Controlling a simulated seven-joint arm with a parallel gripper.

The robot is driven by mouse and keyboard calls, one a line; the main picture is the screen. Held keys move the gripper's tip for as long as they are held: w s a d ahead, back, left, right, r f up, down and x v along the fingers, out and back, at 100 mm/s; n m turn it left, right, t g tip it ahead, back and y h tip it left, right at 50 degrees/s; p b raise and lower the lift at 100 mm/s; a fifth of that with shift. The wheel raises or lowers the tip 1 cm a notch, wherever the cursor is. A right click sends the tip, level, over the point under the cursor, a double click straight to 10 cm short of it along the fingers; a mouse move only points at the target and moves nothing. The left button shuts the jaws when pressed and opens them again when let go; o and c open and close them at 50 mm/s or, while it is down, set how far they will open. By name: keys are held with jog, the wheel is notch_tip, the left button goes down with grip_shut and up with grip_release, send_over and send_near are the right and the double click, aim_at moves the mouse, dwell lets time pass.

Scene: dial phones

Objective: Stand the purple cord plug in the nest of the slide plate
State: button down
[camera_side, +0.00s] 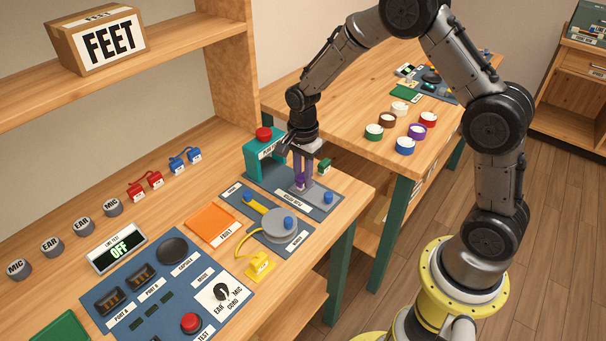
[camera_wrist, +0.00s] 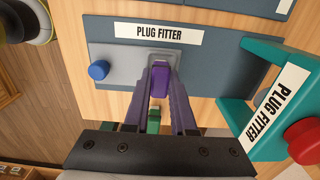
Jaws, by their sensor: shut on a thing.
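The purple cord plug (camera_wrist: 160,79) is between the fingertips of my gripper (camera_wrist: 160,88), which is shut on it. In the side view, the plug (camera_side: 300,182) is upright at the low end of my gripper (camera_side: 301,174), over the slide plate's end nearer the press. The grey slide plate (camera_wrist: 122,71) has a blue knob (camera_wrist: 98,70) at its other end and lies on the blue-grey plug fitter base (camera_wrist: 215,68).
The teal plug fitter press (camera_side: 255,165) with a red button (camera_side: 263,134) stands close beside my gripper. A green plug (camera_side: 324,166) is just behind it. The winder (camera_side: 281,225) and an orange tray (camera_side: 212,223) lie nearer the camera.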

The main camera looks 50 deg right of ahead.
jog(key=c, duration=0.7)
grip_release()
jog(key=shift+f, duration=0.1)
jog(key=shift+c, duration=0.2)
jog(key=s+a+r+n+t, duration=0.1)
jog(key=s+r+n, duration=0.15)
jog(key=r, duration=0.75)
jog(key=s+r+n+t, duration=0.15)
jog(key=s+r, duration=0.25)
jog(key=r, duration=0.6)
jog(key=s+a+r+n+t, duration=0.1)
jog(key=s+r+n+t, duration=0.1)
jog(key=s+n, duration=1.2)
jog(key=s+t, duration=0.1)
jog(key=s, duration=0.3)
jog(key=shift+s+a, duration=0.25)
jog(key=shift+s, duration=0.05)
jog(key=shift+r, duration=0.1)
